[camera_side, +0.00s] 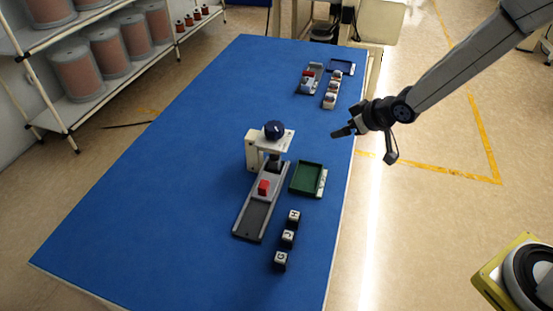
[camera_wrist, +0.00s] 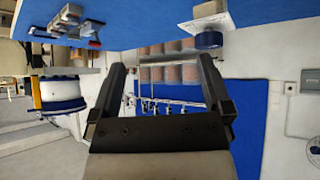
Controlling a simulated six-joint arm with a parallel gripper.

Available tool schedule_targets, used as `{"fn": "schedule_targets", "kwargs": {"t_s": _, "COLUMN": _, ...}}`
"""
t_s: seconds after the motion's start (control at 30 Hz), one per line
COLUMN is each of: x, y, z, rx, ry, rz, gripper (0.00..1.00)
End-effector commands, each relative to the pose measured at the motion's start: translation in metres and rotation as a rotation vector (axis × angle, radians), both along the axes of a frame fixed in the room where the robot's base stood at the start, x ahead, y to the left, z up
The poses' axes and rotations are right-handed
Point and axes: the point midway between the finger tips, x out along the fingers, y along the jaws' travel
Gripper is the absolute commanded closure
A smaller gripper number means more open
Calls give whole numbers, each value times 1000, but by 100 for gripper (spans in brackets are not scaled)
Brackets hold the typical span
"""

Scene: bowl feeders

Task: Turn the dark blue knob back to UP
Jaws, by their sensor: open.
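The dark blue knob (camera_side: 274,129) sits on top of a whitish housing (camera_side: 254,153) near the middle of the blue table. A small light mark shows on its top, but I cannot read where it points. In the wrist view, which looks upside down, the knob (camera_wrist: 209,41) hangs below its pale plate (camera_wrist: 212,22) at the upper right. My gripper (camera_side: 345,132) is over the table's right edge, to the right of the knob and well apart from it. In the wrist view my gripper (camera_wrist: 162,68) has its fingers spread, with nothing between them.
A grey chute (camera_side: 255,217) with a red block (camera_side: 263,187) runs forward from the housing. A green tray (camera_side: 307,178) lies right of it, and several lettered cubes (camera_side: 288,237) stand in front. A grey fixture (camera_side: 309,79) is at the back. The table's left side is clear.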

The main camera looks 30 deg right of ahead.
Motion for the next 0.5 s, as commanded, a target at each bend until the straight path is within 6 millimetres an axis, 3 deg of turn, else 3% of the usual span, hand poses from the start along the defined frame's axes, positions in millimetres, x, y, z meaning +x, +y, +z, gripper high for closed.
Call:
{"fn": "schedule_targets", "kwargs": {"t_s": 0.2, "x": 50, "y": 34, "z": -15, "rx": 74, "ry": -171, "rz": 139, "gripper": 0}}
{"fn": "schedule_targets", "kwargs": {"t_s": 0.5, "x": 81, "y": 77, "z": -30, "rx": 192, "ry": -332, "rz": 300, "gripper": 0}}
